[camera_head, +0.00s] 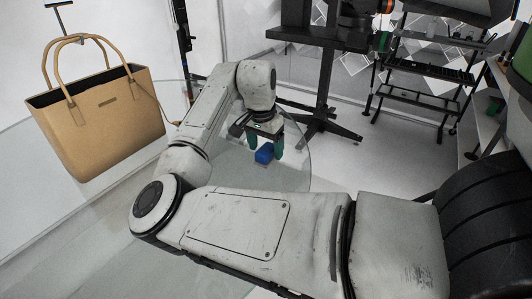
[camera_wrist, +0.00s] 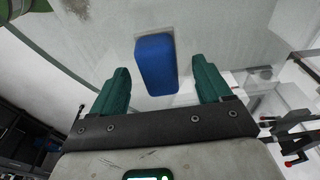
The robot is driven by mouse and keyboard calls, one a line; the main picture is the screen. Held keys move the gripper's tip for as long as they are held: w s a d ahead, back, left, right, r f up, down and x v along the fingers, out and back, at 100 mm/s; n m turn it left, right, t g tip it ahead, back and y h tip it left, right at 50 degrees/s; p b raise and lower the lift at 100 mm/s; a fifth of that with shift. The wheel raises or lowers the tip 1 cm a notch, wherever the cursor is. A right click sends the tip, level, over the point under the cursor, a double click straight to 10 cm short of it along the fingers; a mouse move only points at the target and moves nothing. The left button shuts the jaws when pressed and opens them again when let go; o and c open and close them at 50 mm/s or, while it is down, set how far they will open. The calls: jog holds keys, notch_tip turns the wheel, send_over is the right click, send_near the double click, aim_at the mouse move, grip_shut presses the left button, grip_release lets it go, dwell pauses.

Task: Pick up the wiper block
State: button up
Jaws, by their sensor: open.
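The wiper block is a small blue block (camera_head: 264,153) on the glass turntable surface (camera_head: 220,172) near the middle of the head view. In the wrist view the blue block (camera_wrist: 155,64) stands out between and a little beyond the two green fingers. My gripper (camera_head: 264,144) points down over the block in the head view. My gripper (camera_wrist: 163,85) is open in the wrist view, with visible gaps between each finger and the block. I cannot tell the exact height of the fingertips above the glass.
A tan handbag (camera_head: 98,118) stands at the left of the turntable. A black stand (camera_head: 325,85) is behind the turntable, and a dark shelf rack (camera_head: 430,72) stands at the back right. The glass around the block looks clear.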

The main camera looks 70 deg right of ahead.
jog(key=shift+d+f, duration=0.1)
jog(key=shift+f, duration=0.7)
jog(key=shift+c, duration=0.2)
jog(key=c, duration=1.1)
jog(key=shift+r, duration=0.15)
